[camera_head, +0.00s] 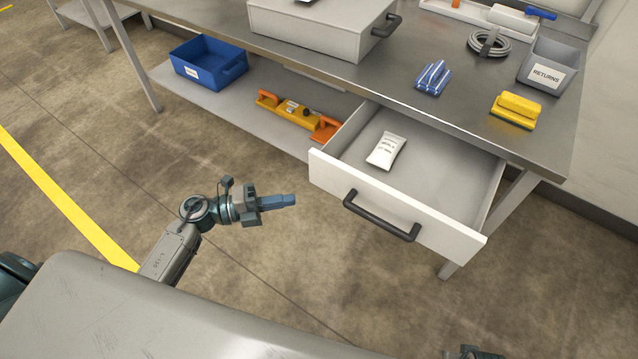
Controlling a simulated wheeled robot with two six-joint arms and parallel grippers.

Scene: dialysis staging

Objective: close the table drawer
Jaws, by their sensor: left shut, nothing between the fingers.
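The table drawer (400,208) is pulled out from under the steel tabletop, with its white front facing me. A dark bar handle (380,216) is fixed across its front. A white labelled packet (386,151) lies inside on the drawer floor. My left gripper (290,200) is shut and empty, to the left of the drawer front and apart from it, over the floor. Only a small dark part at the bottom edge, right of the middle, may belong to my right arm; its fingers cannot be made out.
The lower shelf (245,100) holds a blue bin (208,62) and a yellow-orange tool (298,112). Floor before the drawer is clear.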

